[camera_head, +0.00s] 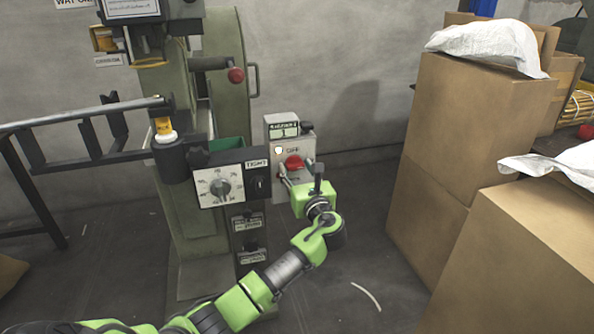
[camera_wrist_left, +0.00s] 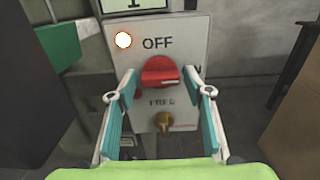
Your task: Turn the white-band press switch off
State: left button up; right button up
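The red rotary switch (camera_head: 293,162) sits on a grey control box (camera_head: 275,134) attached to the green press (camera_head: 222,60). In the left wrist view the red knob (camera_wrist_left: 158,72) has its grip bar lying roughly level, below the word OFF. A letter N shows at its right, partly hidden by a finger. My left gripper (camera_head: 297,172) is in front of the box; in the left wrist view its open fingers (camera_wrist_left: 160,88) stand on either side of the knob. Contact cannot be told. A white band (camera_head: 166,138) circles a yellow post on the press. My right gripper is out of view.
A round white lamp (camera_wrist_left: 123,40) glows beside OFF, and a brass key-like part (camera_wrist_left: 163,122) is below the knob. A dial panel (camera_head: 220,184) juts out left of the box. Cardboard boxes (camera_head: 470,120) stand at the right, with bare floor between.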

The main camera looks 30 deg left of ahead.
pick_arm(q)
jog(key=c, duration=0.7)
jog(key=shift+o, duration=0.2)
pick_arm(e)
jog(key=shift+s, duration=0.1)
pick_arm(q)
jog(key=shift+n+p, duration=0.35)
jog(key=shift+n, duration=0.35)
jog(key=n, duration=0.3)
jog(key=shift+f, duration=0.1)
jog(key=n, duration=0.5)
jog(key=n+b, duration=0.4)
jog(key=n, duration=0.4)
jog(key=shift+f, duration=0.1)
jog(key=shift+n+b, duration=0.3)
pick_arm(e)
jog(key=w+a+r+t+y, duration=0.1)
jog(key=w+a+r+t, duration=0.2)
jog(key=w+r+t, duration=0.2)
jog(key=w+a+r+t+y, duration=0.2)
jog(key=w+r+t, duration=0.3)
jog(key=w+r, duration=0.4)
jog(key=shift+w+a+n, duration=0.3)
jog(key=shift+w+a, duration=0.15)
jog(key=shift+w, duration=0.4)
